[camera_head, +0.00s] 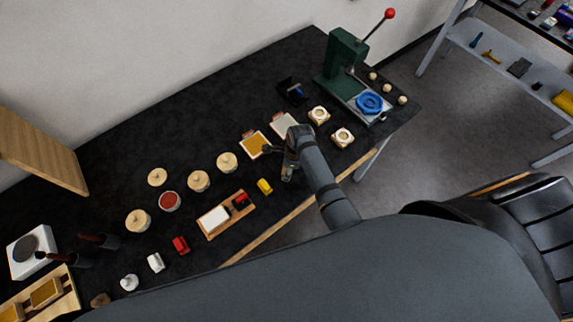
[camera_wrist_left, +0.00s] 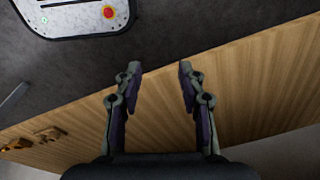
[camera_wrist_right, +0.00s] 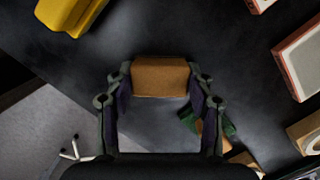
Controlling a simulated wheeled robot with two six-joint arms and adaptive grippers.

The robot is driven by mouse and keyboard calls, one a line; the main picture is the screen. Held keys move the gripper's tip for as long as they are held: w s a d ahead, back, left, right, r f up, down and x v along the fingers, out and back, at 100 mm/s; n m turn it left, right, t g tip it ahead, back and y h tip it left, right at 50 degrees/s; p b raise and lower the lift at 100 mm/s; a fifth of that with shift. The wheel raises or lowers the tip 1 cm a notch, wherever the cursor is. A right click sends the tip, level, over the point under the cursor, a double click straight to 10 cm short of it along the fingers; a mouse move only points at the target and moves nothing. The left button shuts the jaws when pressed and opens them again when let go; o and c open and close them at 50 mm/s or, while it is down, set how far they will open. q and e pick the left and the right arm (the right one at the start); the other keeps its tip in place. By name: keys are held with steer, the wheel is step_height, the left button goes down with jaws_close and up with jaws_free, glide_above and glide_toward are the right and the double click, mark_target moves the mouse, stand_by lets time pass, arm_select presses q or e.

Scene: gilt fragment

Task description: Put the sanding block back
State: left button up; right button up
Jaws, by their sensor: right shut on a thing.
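My right gripper (camera_head: 290,165) is over the dark worktable, near its front edge. In the right wrist view the right gripper (camera_wrist_right: 160,88) is shut on a brown block (camera_wrist_right: 160,77), which looks like the sanding block. The block sits crosswise between the fingertips, with nothing visible touching it from below. In the head view the gripper hides it. A wooden tray (camera_head: 206,232) with a white pad, a dark part and a red piece lies left of the right gripper. My left gripper (camera_wrist_left: 158,75) is open and empty in the left wrist view, and out of the head view.
A yellow block (camera_head: 265,186) lies between tray and right gripper; it also shows in the right wrist view (camera_wrist_right: 68,15). A green press (camera_head: 343,60) stands at the back right. Round wooden pots (camera_head: 198,181) stand left.

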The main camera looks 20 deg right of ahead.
steer(key=o, duration=0.9)
steer(key=shift+s+a, duration=0.2)
steer(key=shift+s, duration=0.15)
steer(key=o, duration=0.3)
steer(key=shift+s+a+r, duration=0.1)
steer(key=shift+s+r, duration=0.1)
steer(key=shift+w, duration=0.1)
steer(key=shift+w+d+r, duration=0.15)
steer(key=shift+d+r, duration=0.05)
steer(key=r, duration=0.1)
steer(key=r+b, duration=0.1)
steer(key=r, duration=0.1)
steer(key=shift+s+d+r, duration=0.15)
steer(key=shift+s+r, duration=0.05)
steer(key=shift+r, duration=0.05)
arm_select(q)
steer(key=shift+s+a+f+b, duration=0.4)
steer(key=shift+s+a+f, duration=0.4)
steer(key=shift+s+f, duration=0.2)
arm_select(e)
steer(key=shift+s+d+r, duration=0.1)
steer(key=shift+d+r, duration=0.1)
steer(key=shift+r, duration=1.1)
steer(key=shift+s+d+r, duration=0.15)
steer(key=shift+d+r, duration=0.05)
steer(key=shift+r, duration=1.15)
steer(key=shift+s+d+r, duration=0.1)
steer(key=shift+d+r, duration=0.1)
steer(key=shift+r, duration=1.1)
